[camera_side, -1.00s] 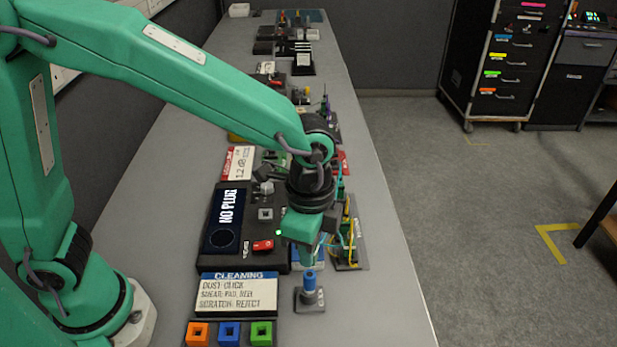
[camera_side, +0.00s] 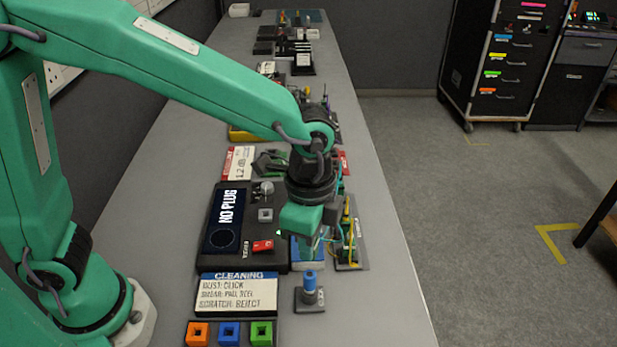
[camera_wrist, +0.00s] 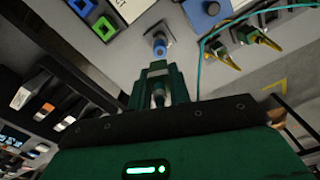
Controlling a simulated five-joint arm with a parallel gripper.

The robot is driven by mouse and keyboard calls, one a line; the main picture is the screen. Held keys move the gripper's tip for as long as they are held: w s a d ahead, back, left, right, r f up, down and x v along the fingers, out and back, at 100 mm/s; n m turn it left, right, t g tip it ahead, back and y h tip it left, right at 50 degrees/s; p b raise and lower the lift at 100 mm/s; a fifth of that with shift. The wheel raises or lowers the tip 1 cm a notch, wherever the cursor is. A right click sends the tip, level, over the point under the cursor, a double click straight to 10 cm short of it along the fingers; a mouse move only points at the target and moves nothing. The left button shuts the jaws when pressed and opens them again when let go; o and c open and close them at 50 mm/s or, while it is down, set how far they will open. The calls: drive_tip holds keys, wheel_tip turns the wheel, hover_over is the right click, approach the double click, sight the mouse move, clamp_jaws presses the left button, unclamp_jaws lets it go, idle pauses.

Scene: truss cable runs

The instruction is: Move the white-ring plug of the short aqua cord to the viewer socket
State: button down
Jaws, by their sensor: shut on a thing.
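My gripper (camera_side: 311,250) hangs over the bench right of the dark viewer unit (camera_side: 221,222), whose screen reads NO PLUG. In the wrist view my gripper (camera_wrist: 158,72) is shut on a small plug (camera_wrist: 158,92), largely hidden between the jaws; I cannot clearly make out a white ring. A thin aqua cord (camera_wrist: 201,62) curves past the right side of the jaws toward the top. A grey square fitting (camera_side: 265,214) on the viewer looks like its socket. The plug is apart from it.
A blue-topped post (camera_side: 310,283) stands in front of my gripper, near a blue pad (camera_wrist: 213,10). Right is a dark block with yellow cords (camera_side: 352,243). A CLEANING sign (camera_side: 237,293) and orange, blue and green cubes (camera_side: 229,334) lie nearer. The bench's right strip is clear.

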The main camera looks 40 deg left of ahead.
idle(0.3)
drive_tip(key=w+a+f+n, duration=0.1)
drive_tip(key=w+a+n, duration=0.1)
drive_tip(key=a, duration=0.8)
drive_tip(key=w+a+n, duration=0.2)
drive_tip(key=w+a, duration=0.3)
drive_tip(key=a, duration=0.4)
drive_tip(key=shift+a+f+n, duration=0.3)
drive_tip(key=shift+a+f, duration=0.1)
drive_tip(key=shift+f, duration=0.2)
drive_tip(key=shift+f, duration=2.75)
drive_tip(key=shift+f, duration=0.8)
idle(0.6)
drive_tip(key=c, duration=1.2)
unclamp_jaws()
